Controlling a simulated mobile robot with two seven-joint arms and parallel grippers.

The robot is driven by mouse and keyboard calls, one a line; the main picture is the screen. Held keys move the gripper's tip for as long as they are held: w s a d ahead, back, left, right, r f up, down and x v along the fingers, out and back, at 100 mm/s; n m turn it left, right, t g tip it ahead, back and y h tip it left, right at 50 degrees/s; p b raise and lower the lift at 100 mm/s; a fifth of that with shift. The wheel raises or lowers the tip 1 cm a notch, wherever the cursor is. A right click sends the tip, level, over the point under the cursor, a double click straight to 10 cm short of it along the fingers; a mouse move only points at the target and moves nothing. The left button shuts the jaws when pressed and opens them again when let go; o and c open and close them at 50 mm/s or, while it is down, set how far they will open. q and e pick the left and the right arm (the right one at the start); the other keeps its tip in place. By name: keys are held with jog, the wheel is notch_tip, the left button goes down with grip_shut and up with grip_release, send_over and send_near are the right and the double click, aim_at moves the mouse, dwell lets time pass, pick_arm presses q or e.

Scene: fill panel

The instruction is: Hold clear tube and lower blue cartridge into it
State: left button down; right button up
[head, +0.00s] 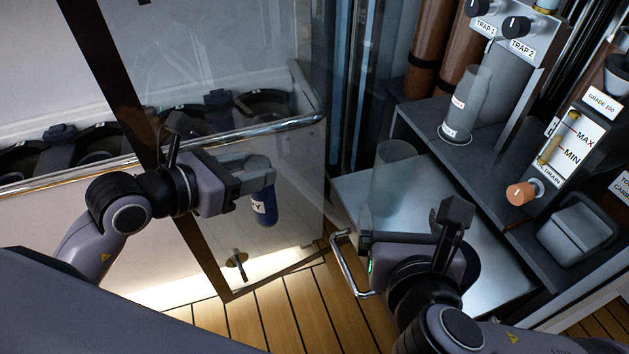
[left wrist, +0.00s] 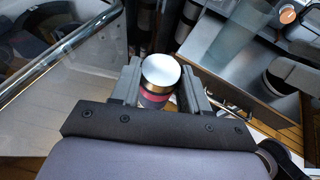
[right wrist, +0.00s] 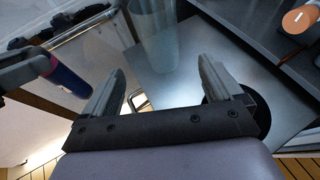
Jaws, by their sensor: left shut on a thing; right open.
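The blue cartridge (head: 265,207) hangs upright below my left gripper (head: 258,172), which is shut on its top. In the left wrist view its pale round top (left wrist: 161,72) sits between the fingers, with a gold and red band below. The clear tube (head: 395,182) stands upright on the metal shelf, right of the cartridge and apart from it. It also shows in the right wrist view (right wrist: 156,35), beyond the fingers. My right gripper (head: 412,222) is open and empty, in front of the tube on the near side. The tube's lower end is partly hard to see.
A second clear vessel (head: 466,102) stands under the TRAP 1 and TRAP 2 knobs. A gauge panel (head: 575,138) with an orange drain knob (head: 520,193) is at the right. A glass door with a chrome rail (head: 262,131) is behind my left arm. The metal shelf (head: 500,270) has bare room.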

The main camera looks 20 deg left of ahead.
aim_at(392, 191)
pick_arm(q)
jog(key=w+d+r+m+g+h, duration=0.3)
jog(key=d+r, duration=0.7)
jog(key=r, duration=0.4)
jog(key=w+d+r+m+g+h, duration=0.3)
jog(key=d+r, duration=0.7)
jog(key=r, duration=0.4)
jog(key=shift+w+m+g, duration=0.35)
jog(key=shift+m+g, duration=0.05)
jog(key=shift+m, duration=0.5)
pick_arm(e)
jog(key=x, duration=1.2)
jog(key=c, duration=1)
pick_arm(q)
notch_tip(392, 191, down, 15)
jog(key=shift+f+m+g, duration=0.2)
jog(key=shift+m+g, duration=0.1)
